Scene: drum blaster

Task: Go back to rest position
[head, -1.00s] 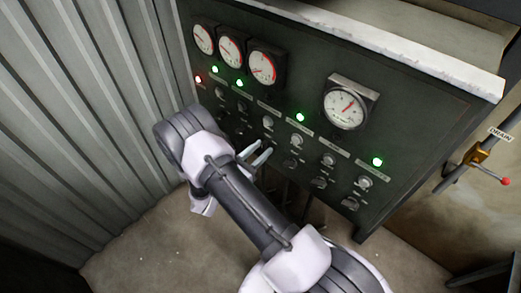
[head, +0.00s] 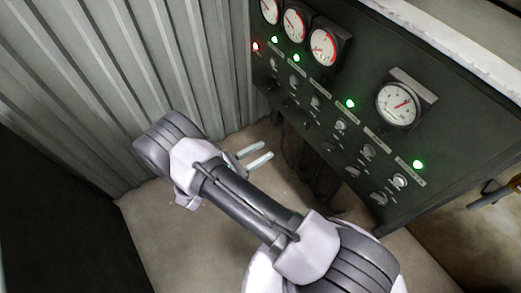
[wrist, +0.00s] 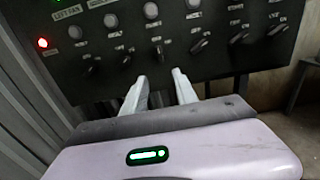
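My gripper (head: 257,155) shows in the head view as two pale fingers beyond my wrist, left of and below the control panel (head: 440,108). The fingers are apart with nothing between them, and they do not touch the panel as far as I can see. In the wrist view my gripper (wrist: 160,88) points toward the panel (wrist: 220,58), whose lower row of switches lies just beyond the fingertips. The panel carries round gauges, knobs, switches and lit lamps, one red (head: 256,46) and several green.
A corrugated metal wall (head: 130,80) stands at the left. Bare floor (head: 160,235) lies below my arm. Dark cables (head: 310,165) hang under the panel. A pipe fitting (head: 495,195) sits at the right edge.

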